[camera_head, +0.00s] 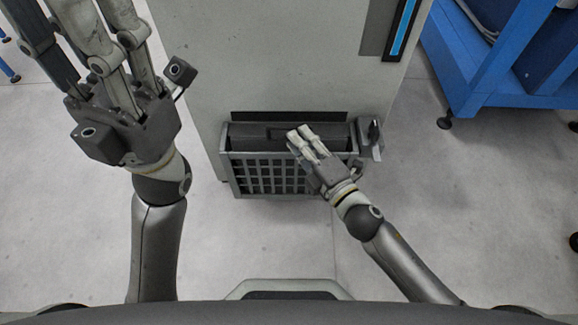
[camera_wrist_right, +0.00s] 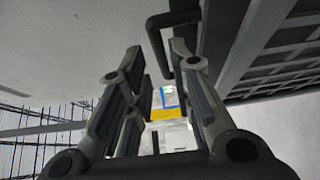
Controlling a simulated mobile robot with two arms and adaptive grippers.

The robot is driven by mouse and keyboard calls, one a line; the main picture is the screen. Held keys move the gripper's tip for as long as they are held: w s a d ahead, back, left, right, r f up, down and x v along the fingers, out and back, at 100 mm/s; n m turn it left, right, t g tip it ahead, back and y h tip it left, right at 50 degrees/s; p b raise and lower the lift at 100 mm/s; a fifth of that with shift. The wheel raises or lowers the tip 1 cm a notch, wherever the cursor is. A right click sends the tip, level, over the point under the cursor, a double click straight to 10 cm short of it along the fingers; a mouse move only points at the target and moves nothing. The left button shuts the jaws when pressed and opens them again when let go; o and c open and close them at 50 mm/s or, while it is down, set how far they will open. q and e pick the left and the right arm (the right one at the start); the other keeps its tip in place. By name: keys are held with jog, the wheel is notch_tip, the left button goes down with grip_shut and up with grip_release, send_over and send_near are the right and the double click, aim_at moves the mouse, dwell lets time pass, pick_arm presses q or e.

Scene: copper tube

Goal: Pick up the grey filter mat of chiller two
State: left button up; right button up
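A dark grey slab with a loop handle, apparently the filter mat (camera_head: 255,134), stands in the slot behind a grey grille (camera_head: 265,178) at the foot of the chiller (camera_head: 270,60). My right gripper (camera_head: 302,138) is over the slot's right half, by the handle. In the right wrist view its fingers (camera_wrist_right: 160,85) are spread, with the dark handle (camera_wrist_right: 158,42) between or just beyond them; contact cannot be told. The grille (camera_wrist_right: 275,60) runs along the right there. My left gripper (camera_head: 85,35) is raised at the upper left, its fingers apart and tips cut off.
A latch-like metal part (camera_head: 372,138) sticks out at the right end of the grille. A blue frame on feet (camera_head: 490,65) stands at the upper right. The grey floor (camera_head: 440,210) is clear around the chiller's foot.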

aim_at(289, 128)
jog(key=b+x, duration=0.2)
jog(key=x, duration=0.3)
jog(key=shift+w+a+f, duration=0.15)
grip_shut()
